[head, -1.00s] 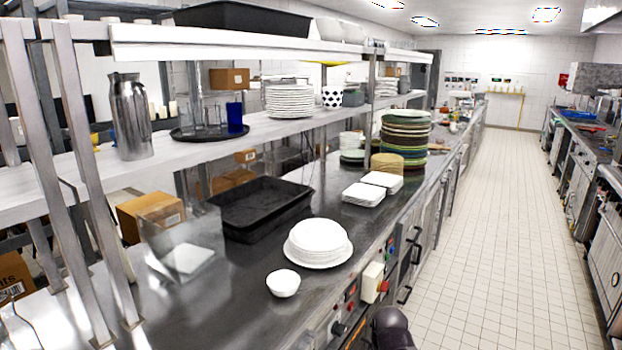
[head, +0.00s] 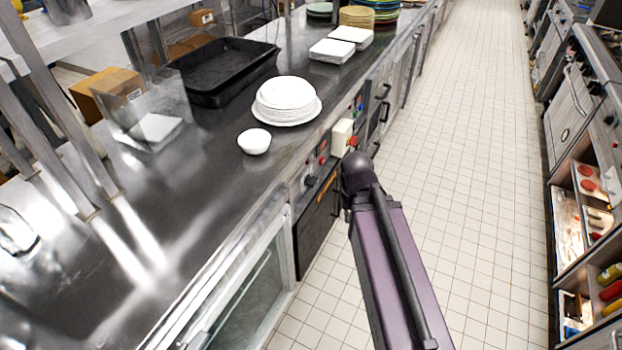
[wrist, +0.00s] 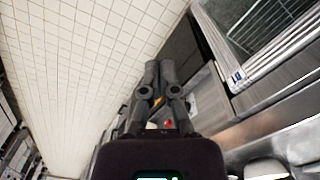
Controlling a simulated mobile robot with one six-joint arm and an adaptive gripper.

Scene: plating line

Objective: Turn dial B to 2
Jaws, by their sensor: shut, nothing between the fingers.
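A control panel runs along the counter's front in the head view. It carries a black round knob (head: 310,181), small red parts and a narrow orange display (head: 328,186). The lettering and pointer are too small to read, so I cannot tell whether this knob is dial B or where it is set. My gripper (wrist: 158,68) is shut and empty in the wrist view, its dark fingers together. Small red and orange parts show around its base there. In the head view my own arm hides the gripper, and the arm's dark rounded joint is near the panel.
A white box with a red button (head: 342,137) sticks out from the counter front. A white bowl (head: 254,141), a plate stack (head: 287,102) and a black tray (head: 202,87) stand on the counter. A tiled aisle (head: 470,170) lies open to the right, with appliances beyond.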

